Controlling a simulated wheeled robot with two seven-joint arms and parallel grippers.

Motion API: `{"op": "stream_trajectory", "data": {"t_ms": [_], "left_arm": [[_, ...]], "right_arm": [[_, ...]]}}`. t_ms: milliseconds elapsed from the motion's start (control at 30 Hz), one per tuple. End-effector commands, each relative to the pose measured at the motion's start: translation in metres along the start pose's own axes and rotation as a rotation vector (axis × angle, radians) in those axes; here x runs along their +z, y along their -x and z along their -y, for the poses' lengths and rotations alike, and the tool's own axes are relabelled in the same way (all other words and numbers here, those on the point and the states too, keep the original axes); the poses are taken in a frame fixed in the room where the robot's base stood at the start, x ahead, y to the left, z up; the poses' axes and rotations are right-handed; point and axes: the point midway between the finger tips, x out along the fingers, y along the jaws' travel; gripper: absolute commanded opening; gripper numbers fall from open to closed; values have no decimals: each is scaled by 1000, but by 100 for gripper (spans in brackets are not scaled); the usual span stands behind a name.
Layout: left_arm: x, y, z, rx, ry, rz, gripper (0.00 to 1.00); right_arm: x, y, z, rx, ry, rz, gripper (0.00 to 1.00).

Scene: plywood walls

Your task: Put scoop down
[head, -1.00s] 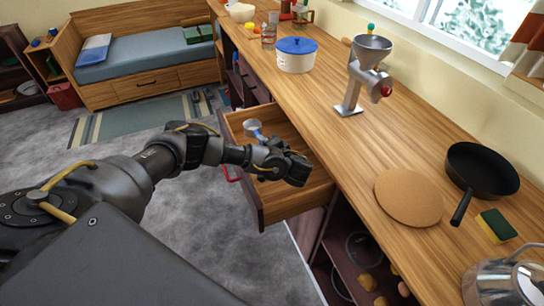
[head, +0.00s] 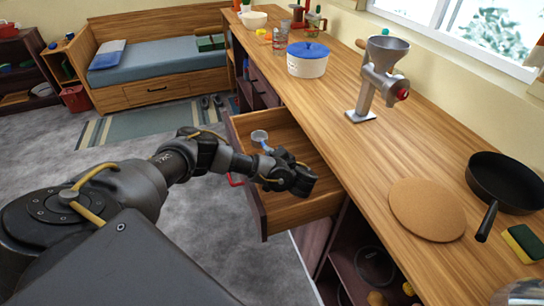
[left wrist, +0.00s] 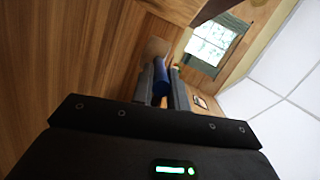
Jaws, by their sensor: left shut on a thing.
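The scoop (head: 259,136) has a metallic grey cup and a blue handle. My left gripper (head: 290,172) is shut on its handle, with the cup pointing away from me. In the left wrist view the blue handle (left wrist: 161,80) sits between the two fingers (left wrist: 161,92). In the head view the gripper and scoop are over the open wooden drawer (head: 313,207). I cannot tell whether the scoop touches the drawer. My right gripper is in neither view.
The wooden counter (head: 340,130) runs along the right. On it are a blue-lidded pot (head: 307,66), a metal grinder (head: 378,78), a round cork board (head: 427,210), a black pan (head: 507,182) and a sponge (head: 522,243). Grey floor lies left of the drawer.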

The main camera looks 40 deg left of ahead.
Motion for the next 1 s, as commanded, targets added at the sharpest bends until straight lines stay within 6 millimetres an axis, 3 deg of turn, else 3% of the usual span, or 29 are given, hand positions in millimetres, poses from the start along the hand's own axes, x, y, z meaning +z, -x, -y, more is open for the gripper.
{"op": "stream_trajectory", "data": {"t_ms": [533,567,700,1000], "left_arm": [[0,-1,-12,1,0,-4,0],[0,-1,-12,1,-1,-4,18],[0,-1,-12,1,-1,-4,37],[-1,-1,-11,1,-1,-4,38]], "right_arm": [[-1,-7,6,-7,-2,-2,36],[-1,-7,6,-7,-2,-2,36],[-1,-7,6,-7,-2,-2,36],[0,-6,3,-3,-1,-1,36]]}}
